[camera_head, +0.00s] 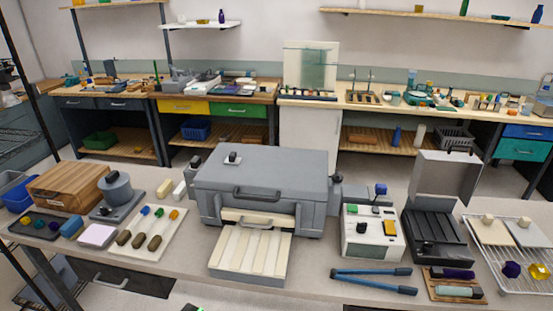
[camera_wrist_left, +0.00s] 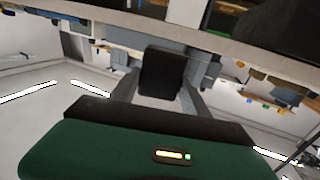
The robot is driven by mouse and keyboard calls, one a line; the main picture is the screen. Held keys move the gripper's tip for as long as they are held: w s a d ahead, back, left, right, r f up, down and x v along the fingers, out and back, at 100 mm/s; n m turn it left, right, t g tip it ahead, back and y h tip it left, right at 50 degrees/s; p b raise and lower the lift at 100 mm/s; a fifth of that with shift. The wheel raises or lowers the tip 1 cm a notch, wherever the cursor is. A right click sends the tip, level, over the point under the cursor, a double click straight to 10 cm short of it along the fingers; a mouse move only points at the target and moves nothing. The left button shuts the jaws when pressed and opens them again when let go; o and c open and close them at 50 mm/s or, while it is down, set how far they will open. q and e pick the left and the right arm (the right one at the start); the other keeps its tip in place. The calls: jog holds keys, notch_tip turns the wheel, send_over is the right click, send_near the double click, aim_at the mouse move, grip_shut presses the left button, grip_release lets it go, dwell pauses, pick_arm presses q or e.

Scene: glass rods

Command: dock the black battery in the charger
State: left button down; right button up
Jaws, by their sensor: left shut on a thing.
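A black block (camera_wrist_left: 163,72), which looks like the black battery, sits between the grey fingers of my left gripper (camera_wrist_left: 160,92) in the left wrist view. The gripper is shut on it. In the head view only a small sliver that seems to be my left gripper shows at the bottom edge, so the battery is hidden there. A white box (camera_head: 360,247) with black, yellow and blue parts on top stands right of centre on the front table; it may be the charger. The gripper is apart from it. My right gripper is out of view.
A large grey case (camera_head: 262,180) and a cream slatted tray (camera_head: 250,252) stand in the middle of the table. Blue-handled pliers (camera_head: 372,280) lie before the white box. An open black case (camera_head: 425,250) and a wire rack (camera_head: 520,280) are at right.

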pick_arm(q)
jog(key=s+d+f+m+g+h, duration=0.1)
jog(key=d+f+m+h, duration=0.1)
jog(key=d, duration=0.5)
jog(key=w+r+n+t+y, duration=0.2)
jog(key=w+r+n+y, duration=0.4)
jog(key=w+y, duration=0.1)
jog(key=shift+w+d+r+y, duration=0.3)
jog(key=shift+d+r+y, duration=0.05)
jog(key=shift+y, duration=0.15)
